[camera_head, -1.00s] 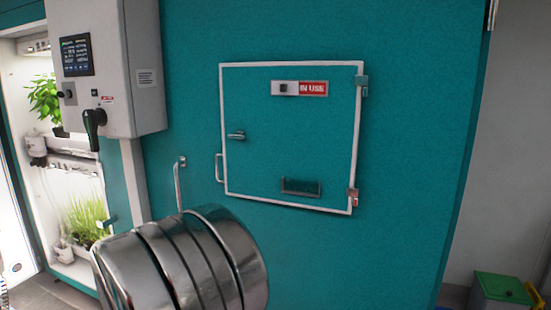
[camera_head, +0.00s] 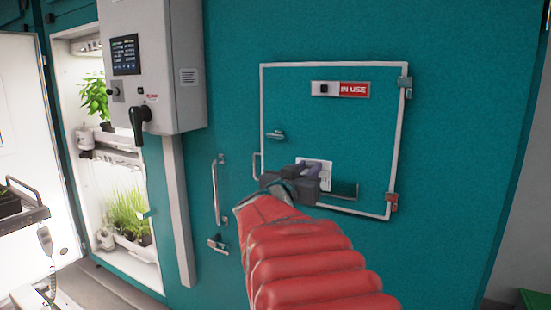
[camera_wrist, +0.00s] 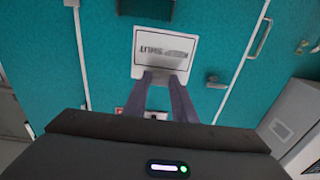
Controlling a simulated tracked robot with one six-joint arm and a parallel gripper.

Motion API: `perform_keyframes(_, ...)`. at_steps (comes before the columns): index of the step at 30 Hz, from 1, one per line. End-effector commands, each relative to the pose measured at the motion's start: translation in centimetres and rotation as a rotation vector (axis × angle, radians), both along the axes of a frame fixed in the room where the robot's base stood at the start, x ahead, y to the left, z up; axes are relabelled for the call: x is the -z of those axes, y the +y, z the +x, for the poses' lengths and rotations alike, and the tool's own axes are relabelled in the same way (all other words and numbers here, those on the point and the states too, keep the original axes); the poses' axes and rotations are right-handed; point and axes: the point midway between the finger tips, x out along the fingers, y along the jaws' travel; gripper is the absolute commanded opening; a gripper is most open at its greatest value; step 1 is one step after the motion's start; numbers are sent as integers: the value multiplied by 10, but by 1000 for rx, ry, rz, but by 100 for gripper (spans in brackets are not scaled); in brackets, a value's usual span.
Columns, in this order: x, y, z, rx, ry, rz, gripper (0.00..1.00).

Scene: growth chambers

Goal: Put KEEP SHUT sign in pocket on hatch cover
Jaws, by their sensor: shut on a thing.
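My gripper (camera_head: 302,172) is shut on a white sign (camera_head: 322,168) in front of the hatch cover (camera_head: 300,110). In the wrist view, which shows the scene upside down, the two fingers (camera_wrist: 166,78) grip one edge of the sign (camera_wrist: 162,52), and its dark lettering, including SHUT, faces the camera. The dark pocket (camera_head: 344,190) is low on the cover; my gripper hides its left part. In the wrist view the pocket (camera_wrist: 146,7) lies beyond the sign's free edge, with a gap in the picture and slightly left of the sign's middle.
The cover has a red and white IN USE slider (camera_head: 341,89), a latch (camera_head: 276,135) and hinges at right. A vertical handle (camera_head: 215,188) and a grey control box (camera_head: 155,70) are to the left. A lit plant chamber (camera_head: 115,160) stands further left.

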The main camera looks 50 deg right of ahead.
Motion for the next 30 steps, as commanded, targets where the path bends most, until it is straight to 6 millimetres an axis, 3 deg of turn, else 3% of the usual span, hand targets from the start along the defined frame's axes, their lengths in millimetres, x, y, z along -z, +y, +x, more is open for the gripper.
perform_keyframes(3,-21,-5,-28,32,-3,0,1)
perform_keyframes(7,-30,-6,-39,43,0,2,1)
perform_keyframes(20,-30,-7,-39,42,1,4,1)
perform_keyframes(30,-27,-20,-37,44,2,3,1)
